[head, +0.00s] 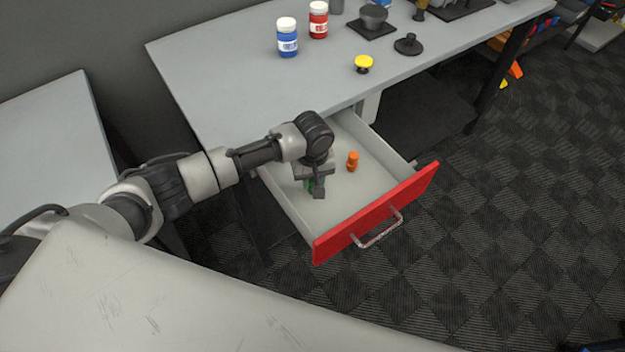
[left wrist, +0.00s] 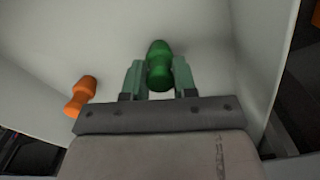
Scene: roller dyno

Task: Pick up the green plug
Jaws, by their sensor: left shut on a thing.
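The green plug (left wrist: 159,64) is between the two fingers of my left gripper (left wrist: 159,76) in the left wrist view, with a finger against each side. In the head view my left gripper (head: 315,188) is inside the open drawer (head: 385,182), pointing down, and hides most of the plug. A bit of green shows by the fingers. I cannot tell whether the plug touches the drawer floor. My right gripper is not in view.
The drawer has a red front (head: 375,215) with a metal handle. The grey table (head: 230,75) above holds blue and red jars (head: 318,20) and a yellow knob (head: 363,63).

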